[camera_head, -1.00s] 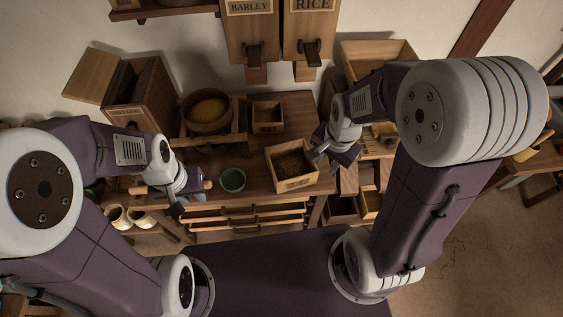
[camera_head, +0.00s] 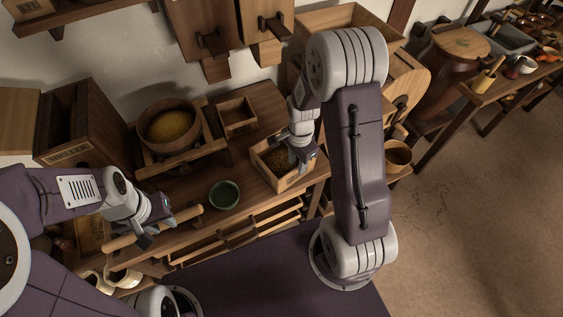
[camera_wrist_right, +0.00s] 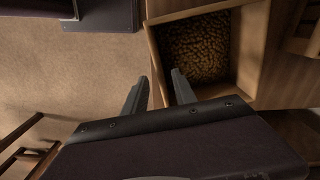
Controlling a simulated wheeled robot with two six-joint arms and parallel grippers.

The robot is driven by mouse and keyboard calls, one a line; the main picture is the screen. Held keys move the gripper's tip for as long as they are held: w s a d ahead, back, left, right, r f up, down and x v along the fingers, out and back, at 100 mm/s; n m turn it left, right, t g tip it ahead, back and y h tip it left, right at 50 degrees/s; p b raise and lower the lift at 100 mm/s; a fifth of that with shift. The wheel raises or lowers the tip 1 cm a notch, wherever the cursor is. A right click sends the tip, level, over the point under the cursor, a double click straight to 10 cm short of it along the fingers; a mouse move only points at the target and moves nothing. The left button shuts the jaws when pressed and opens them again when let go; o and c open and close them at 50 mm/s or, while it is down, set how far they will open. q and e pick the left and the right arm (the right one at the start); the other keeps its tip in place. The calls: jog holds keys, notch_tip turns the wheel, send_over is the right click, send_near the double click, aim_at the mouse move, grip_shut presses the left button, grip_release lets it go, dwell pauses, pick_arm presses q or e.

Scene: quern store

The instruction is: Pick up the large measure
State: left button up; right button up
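A square wooden box (camera_head: 272,176) filled with brown grain stands at the table's front right. It is the larger of two open boxes and looks like the large measure. My right gripper (camera_head: 301,168) is over its right side. In the right wrist view, the box wall (camera_wrist_right: 158,70) shows between the spread fingers of this gripper (camera_wrist_right: 158,90), with grain beyond; whether they touch it I cannot tell.
A green bowl (camera_head: 224,195) stands left of the box. Behind are a smaller wooden box (camera_head: 237,117) and a round tub of yellow grain (camera_head: 169,127) on a stand. Wooden chutes (camera_head: 208,40) hang above. Open floor (camera_head: 450,210) lies to the right.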

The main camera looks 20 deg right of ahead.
aim_at(296, 180)
jog(key=shift+a+f, duration=0.1)
jog(key=shift+f, duration=1)
jog(key=f, duration=0.4)
jog(key=shift+s+d+b, duration=0.1)
jog(key=shift+d+b, duration=0.1)
jog(key=shift+b, duration=0.1)
jog(key=shift+f, duration=0.5)
jog(key=shift+r, duration=0.1)
grip_shut()
